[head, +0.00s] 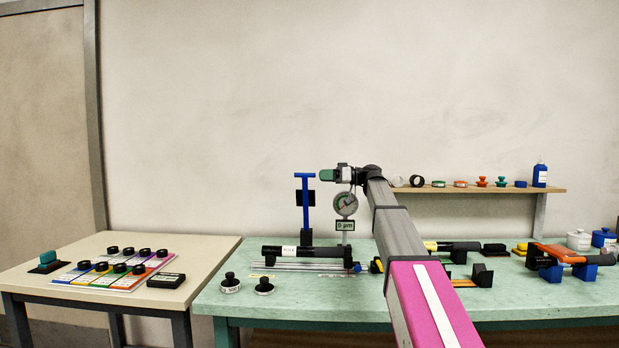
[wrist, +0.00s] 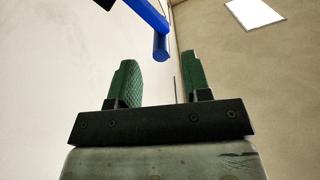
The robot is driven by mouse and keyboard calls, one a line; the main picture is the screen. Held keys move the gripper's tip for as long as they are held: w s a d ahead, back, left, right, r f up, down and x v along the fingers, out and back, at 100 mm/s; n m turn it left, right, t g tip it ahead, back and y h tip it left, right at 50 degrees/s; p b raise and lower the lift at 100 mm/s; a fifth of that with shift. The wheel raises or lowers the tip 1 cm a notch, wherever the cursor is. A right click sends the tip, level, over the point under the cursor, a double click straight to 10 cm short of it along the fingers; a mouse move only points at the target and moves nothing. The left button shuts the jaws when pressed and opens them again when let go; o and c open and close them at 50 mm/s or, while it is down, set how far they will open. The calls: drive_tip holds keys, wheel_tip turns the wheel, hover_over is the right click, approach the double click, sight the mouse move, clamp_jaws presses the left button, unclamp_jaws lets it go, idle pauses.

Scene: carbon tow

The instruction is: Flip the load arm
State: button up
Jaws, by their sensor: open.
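A blue upright arm with a crossbar on top (head: 306,212), which looks to be the load arm, stands on a black base at the back of the green table. A black block sits partway up it. My gripper (head: 323,175) is at crossbar height, just to its right, with green fingers pointing left. In the wrist view, my gripper (wrist: 157,64) is open with nothing between its fingers. The round end of a blue bar (wrist: 161,46) shows just beyond the fingertips, near the gap. I cannot tell any contact.
A dial gauge (head: 346,204) with a "0 µm" display (head: 345,226) stands below my gripper. A black tube (head: 300,251) lies in front of the blue arm. Two black-knobbed weights (head: 264,285) (head: 230,284) sit at the front left. A wall shelf (head: 470,189) carries several small items.

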sight(309, 176)
drive_tip(key=shift+a, duration=2.95)
clamp_jaws()
